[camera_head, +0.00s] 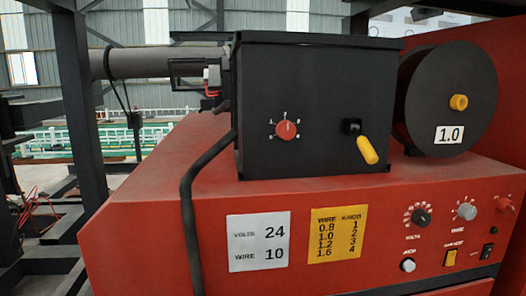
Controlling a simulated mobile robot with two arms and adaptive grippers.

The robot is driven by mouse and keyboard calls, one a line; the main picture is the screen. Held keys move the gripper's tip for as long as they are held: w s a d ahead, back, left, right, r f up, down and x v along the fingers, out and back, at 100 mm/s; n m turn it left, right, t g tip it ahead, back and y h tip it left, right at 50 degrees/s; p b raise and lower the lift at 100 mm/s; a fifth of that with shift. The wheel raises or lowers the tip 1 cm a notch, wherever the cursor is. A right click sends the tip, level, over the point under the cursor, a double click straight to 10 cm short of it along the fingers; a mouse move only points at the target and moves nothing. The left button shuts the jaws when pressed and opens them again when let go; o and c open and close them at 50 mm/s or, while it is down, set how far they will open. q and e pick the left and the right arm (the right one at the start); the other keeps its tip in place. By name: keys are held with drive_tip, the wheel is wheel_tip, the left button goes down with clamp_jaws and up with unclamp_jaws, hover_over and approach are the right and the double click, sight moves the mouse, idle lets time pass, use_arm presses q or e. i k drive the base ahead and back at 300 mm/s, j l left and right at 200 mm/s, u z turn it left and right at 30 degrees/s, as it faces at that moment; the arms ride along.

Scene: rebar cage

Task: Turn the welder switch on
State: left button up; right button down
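The red welder (150,220) fills the middle and right of the head view. Its front panel at lower right carries a small black rocker switch (487,251) and a yellow switch (450,258) to the left of it. The picture is too small to tell which position either switch is in. Neither of my grippers is in view.
A black feeder box (320,100) with a red knob (287,130) and a yellow-handled lever (367,149) sits on top, beside a wire spool (450,90). Panel dials (421,217) sit above the switches. A black cable (187,210) hangs down the front.

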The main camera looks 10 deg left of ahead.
sight(504, 205)
drive_tip(key=z, duration=1.25)
